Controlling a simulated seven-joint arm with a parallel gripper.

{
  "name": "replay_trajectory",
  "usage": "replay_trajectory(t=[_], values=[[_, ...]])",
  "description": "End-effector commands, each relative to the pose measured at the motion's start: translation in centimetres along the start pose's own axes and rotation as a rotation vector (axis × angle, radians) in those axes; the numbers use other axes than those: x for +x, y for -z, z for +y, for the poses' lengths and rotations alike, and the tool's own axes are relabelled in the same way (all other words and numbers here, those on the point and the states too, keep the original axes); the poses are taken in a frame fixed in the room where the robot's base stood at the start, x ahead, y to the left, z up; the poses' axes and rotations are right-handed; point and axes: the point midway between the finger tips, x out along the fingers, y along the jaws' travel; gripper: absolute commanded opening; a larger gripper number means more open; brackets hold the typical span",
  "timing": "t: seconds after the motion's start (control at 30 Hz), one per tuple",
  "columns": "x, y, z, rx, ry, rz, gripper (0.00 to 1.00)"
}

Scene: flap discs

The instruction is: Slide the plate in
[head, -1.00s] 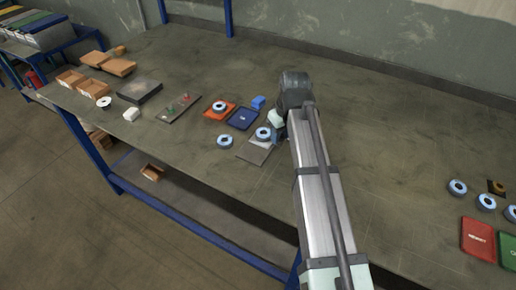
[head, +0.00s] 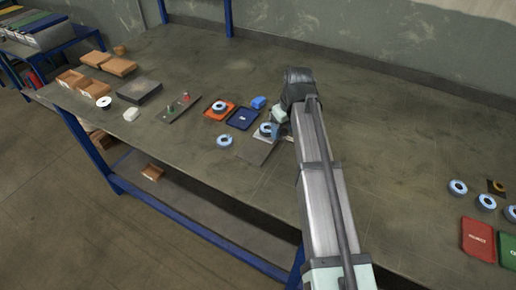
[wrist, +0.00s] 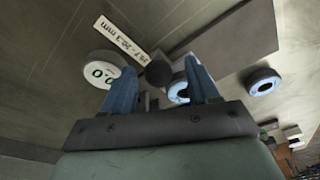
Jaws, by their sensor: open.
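A flat grey plate (head: 256,151) lies near the front edge of the bench, and shows in the wrist view (wrist: 236,32). A pale blue disc (head: 265,130) sits at its far end, close to my gripper (head: 277,130). In the wrist view this disc (wrist: 178,91) is partly hidden behind my right-hand finger. My gripper (wrist: 160,66) is open, with its blue fingers apart and nothing clearly held between them. A round white gauge face (wrist: 104,70) reading 0.0 and a label (wrist: 122,39) reading 19.7 - 20.3 mm are beside the left-hand finger. A dark round part (wrist: 158,73) shows between the fingertips.
A loose disc (head: 224,141) lies left of the plate. A dark blue tray (head: 242,118), an orange tray (head: 218,111) and a blue block (head: 258,102) stand behind. Red (head: 478,239) and green (head: 508,251) trays are far right. The bench between is clear.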

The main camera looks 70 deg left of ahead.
Motion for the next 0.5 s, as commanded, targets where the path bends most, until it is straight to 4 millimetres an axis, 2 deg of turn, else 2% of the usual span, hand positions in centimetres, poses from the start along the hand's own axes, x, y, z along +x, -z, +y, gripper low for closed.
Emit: replay_trajectory(t=[0.17,0.5], values=[[-0.9,0.2,0.0,0.000,-0.001,0.001,0.60],[-4.1,0.8,0.0,0.000,-0.001,0.002,0.60]])
